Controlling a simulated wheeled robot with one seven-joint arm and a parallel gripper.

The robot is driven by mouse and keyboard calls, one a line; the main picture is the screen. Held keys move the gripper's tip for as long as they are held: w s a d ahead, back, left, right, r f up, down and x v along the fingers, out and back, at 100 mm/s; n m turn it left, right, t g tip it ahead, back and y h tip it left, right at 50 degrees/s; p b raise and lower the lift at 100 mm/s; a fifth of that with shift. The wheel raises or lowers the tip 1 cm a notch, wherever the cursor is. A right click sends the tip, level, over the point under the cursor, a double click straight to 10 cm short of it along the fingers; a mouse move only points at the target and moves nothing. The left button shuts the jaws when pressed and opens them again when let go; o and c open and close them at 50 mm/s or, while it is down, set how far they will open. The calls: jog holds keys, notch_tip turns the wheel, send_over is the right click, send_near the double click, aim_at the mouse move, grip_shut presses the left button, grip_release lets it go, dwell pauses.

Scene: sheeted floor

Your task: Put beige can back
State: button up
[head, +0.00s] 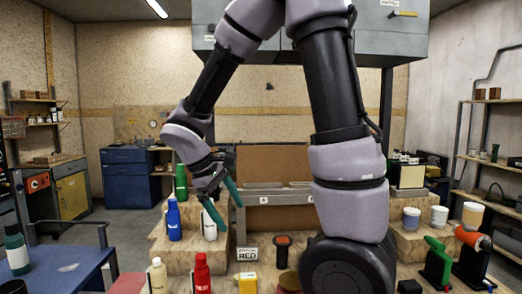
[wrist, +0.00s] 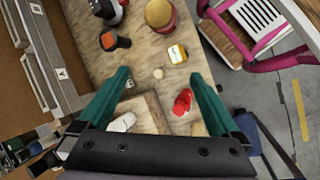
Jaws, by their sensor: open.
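My gripper (head: 222,202) has two teal fingers and is open, in the air above the left part of the stepped wooden stand. It also shows in the wrist view (wrist: 160,76), with nothing between its fingertips. A white bottle (head: 209,224) stands just below the fingers, partly covered by them; it also shows in the wrist view (wrist: 122,122). A cream bottle (head: 157,276) stands at the front left. A beige can-like container (head: 472,215) stands at the far right beside white ones. I cannot tell for certain which is the task's beige can.
A red bottle (head: 201,276) and a yellow box (head: 247,283) stand at the front. Blue (head: 174,220) and green (head: 180,182) bottles stand on the left steps. An orange-topped black object (head: 283,250) is near the middle. A blue table (head: 60,262) is at left.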

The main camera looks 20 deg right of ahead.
jog(key=s+d+r+m+t+y, duration=0.2)
jog(key=s+r+m+t+y, duration=0.1)
jog(key=r+m, duration=0.3)
jog(key=s+d+r+m+t+y, duration=0.3)
jog(key=r+m, duration=0.3)
jog(key=r, duration=0.4)
jog(key=shift+s+d+r+t+y, duration=0.2)
jog(key=shift+s+d+t+y, duration=0.15)
jog(key=shift+s+t+y, duration=0.35)
